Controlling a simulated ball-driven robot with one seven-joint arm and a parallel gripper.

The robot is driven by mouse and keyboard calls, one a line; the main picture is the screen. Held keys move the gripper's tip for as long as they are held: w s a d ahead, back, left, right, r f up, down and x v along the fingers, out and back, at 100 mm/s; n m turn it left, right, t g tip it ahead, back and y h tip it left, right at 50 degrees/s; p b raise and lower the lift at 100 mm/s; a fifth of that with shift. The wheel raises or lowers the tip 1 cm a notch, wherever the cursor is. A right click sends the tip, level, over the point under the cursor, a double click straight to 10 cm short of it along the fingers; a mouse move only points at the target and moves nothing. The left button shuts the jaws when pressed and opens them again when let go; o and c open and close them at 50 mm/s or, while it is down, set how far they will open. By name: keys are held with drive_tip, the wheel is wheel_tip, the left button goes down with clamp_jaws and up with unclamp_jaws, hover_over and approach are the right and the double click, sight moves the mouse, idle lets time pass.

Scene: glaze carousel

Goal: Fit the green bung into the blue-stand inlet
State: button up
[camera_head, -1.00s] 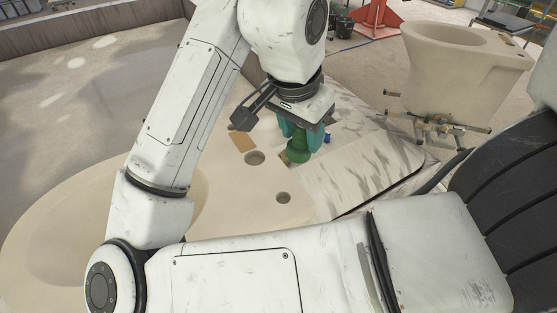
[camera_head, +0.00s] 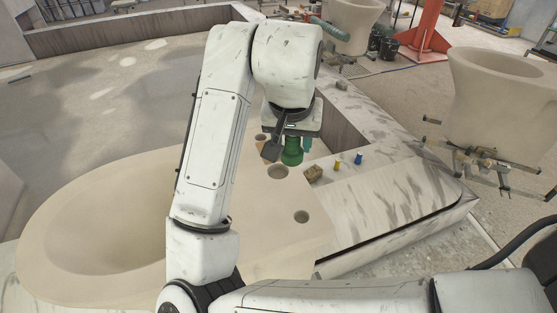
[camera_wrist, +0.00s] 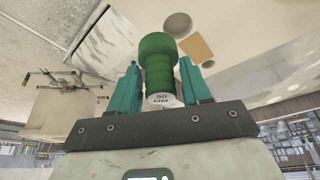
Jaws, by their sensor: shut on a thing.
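My gripper (camera_head: 292,139) is shut on the green bung (camera_head: 291,153), which hangs below it over the beige basin's back corner. In the wrist view the bung (camera_wrist: 158,58) sits between the two teal fingers, its white end marked "50 MM" facing the camera. Whether its far end touches anything cannot be told. A beige toilet body (camera_head: 498,85) stands on a metal frame at the right, and another (camera_head: 350,24) stands at the back. I cannot make out a blue stand or its inlet.
The beige basin (camera_head: 250,225) has several round holes. On the pale slab (camera_head: 385,195) right of it are a tan block (camera_head: 314,173), a yellow peg (camera_head: 337,164) and a blue peg (camera_head: 359,158). A red-orange stand (camera_head: 425,38) is at the back.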

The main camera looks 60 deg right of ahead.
drive_tip(key=w+f, duration=0.2)
drive_tip(key=w+d+f, duration=0.1)
drive_tip(key=f, duration=0.2)
drive_tip(key=shift+w, duration=0.4)
drive_tip(key=shift+w+d+f, duration=0.1)
drive_tip(key=shift+w+f, duration=0.1)
drive_tip(key=shift+f, duration=0.75)
drive_tip(key=shift+w+d+f, duration=0.1)
drive_tip(key=shift+w+f, duration=0.05)
drive_tip(key=shift+f, duration=0.75)
drive_tip(key=shift+f, duration=0.1)
drive_tip(key=o, duration=1.2)
drive_tip(key=v, duration=1.2)
drive_tip(key=shift+s, duration=0.1)
